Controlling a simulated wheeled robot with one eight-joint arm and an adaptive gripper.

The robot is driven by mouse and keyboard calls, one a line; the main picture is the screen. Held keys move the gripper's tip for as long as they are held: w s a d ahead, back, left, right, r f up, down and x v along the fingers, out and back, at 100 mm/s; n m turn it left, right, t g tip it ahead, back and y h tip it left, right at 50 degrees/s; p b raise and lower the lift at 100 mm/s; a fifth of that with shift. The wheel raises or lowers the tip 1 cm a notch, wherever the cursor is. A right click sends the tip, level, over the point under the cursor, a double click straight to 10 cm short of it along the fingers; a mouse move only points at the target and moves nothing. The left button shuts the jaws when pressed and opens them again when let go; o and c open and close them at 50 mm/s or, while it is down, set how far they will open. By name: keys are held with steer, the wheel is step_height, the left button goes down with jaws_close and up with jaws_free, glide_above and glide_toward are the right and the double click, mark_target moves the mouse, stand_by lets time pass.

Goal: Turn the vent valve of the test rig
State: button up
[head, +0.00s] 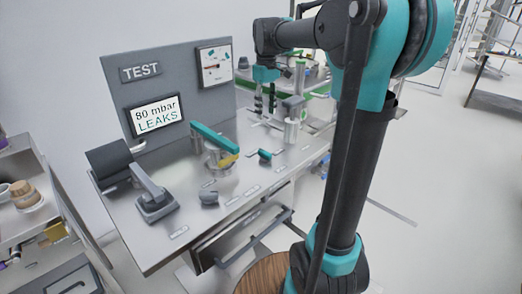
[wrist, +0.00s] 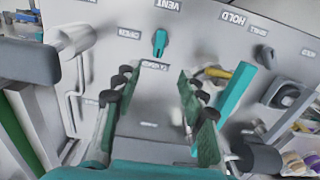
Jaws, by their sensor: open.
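The vent valve is a small teal lever handle (wrist: 160,42) on the metal panel, under the printed word VENT in the wrist view. It points roughly up and down in that picture. In the head view a small teal handle (head: 264,154) lies on the bench top, right of the long teal bar. My gripper (wrist: 153,88) is open and empty, and the valve shows beyond the gap between its fingers, apart from them. In the head view my gripper (head: 265,103) hangs above the back of the bench.
A teal bar (head: 214,138) stands over a round part with yellow beside it; the bar (wrist: 237,92) is close to my right finger in the wrist view. A grey knob (head: 208,198) and a clamp lever (head: 152,192) are nearer. A display (head: 157,115) reads "80 mbar LEAKS".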

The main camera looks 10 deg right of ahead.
mark_target(266, 152)
step_height(266, 152, down, 17)
steer(key=shift+r, duration=0.15)
stand_by(0.5)
jaws_close()
